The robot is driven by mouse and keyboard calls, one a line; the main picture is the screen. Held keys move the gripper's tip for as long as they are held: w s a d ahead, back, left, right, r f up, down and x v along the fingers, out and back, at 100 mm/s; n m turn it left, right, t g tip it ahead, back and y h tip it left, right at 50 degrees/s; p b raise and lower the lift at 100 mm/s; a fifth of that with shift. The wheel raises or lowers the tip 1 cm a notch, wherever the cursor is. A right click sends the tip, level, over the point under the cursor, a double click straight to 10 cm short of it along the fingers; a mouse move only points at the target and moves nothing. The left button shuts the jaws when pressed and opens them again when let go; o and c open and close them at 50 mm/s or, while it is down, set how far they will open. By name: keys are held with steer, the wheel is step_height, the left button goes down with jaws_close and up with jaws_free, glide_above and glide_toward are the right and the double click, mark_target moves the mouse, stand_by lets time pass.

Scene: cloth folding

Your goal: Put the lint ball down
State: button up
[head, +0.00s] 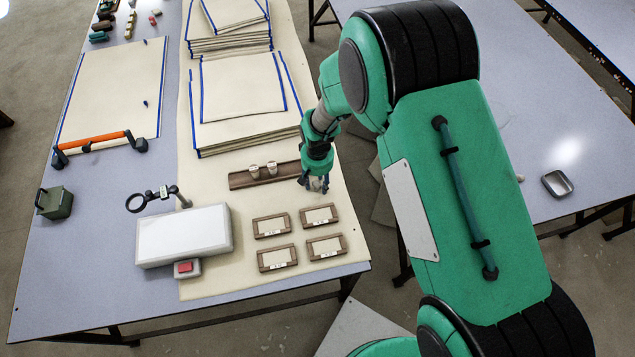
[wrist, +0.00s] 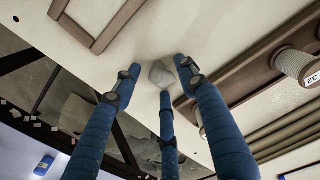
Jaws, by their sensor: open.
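The lint ball (wrist: 161,74) is a small grey lump in the wrist view. It appears to lie on the cream mat (wrist: 215,25), between my fingertips, with visible gaps to the left and right fingers. My gripper (wrist: 158,80) has blue fingers spread open around it. In the head view my gripper (head: 317,186) is low over the mat's right edge, just right of the wooden spool rack (head: 240,180). The lint ball cannot be made out clearly there.
Several small wooden frames (head: 271,225) lie in front of my gripper. Stacked cloth sheets (head: 240,90) are behind it. Spools stand on the rack, one spool (wrist: 295,64) close on the right in the wrist view. The table edge is close by on the right.

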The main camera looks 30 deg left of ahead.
mark_target(318, 184)
step_height(318, 184, up, 12)
steer(key=p, duration=0.2)
stand_by(0.4)
steer(key=shift+f, duration=0.1)
stand_by(0.4)
steer(key=w+d+r+m+t+y, duration=0.1)
steer(key=w+d+r+m, duration=0.15)
steer(key=d+r, duration=1.2)
steer(key=w+d+r+m+t, duration=0.2)
steer(key=w+d+r, duration=0.1)
steer(key=d+r, duration=1.1)
steer(key=s+d+r+m+t, duration=0.1)
steer(key=s+d+r, duration=0.3)
steer(key=s+d, duration=0.2)
steer(key=s+d+r+m, duration=0.2)
steer(key=s+d+r, duration=0.2)
steer(key=d, duration=0.5)
steer(key=s+d+r+m+t+h, duration=0.1)
steer(key=s+d+r, duration=0.3)
steer(key=s+d, duration=0.4)
steer(key=shift+s+r+t, duration=0.25)
steer(key=shift+s+t, duration=0.05)
steer(key=shift+s, duration=0.1)
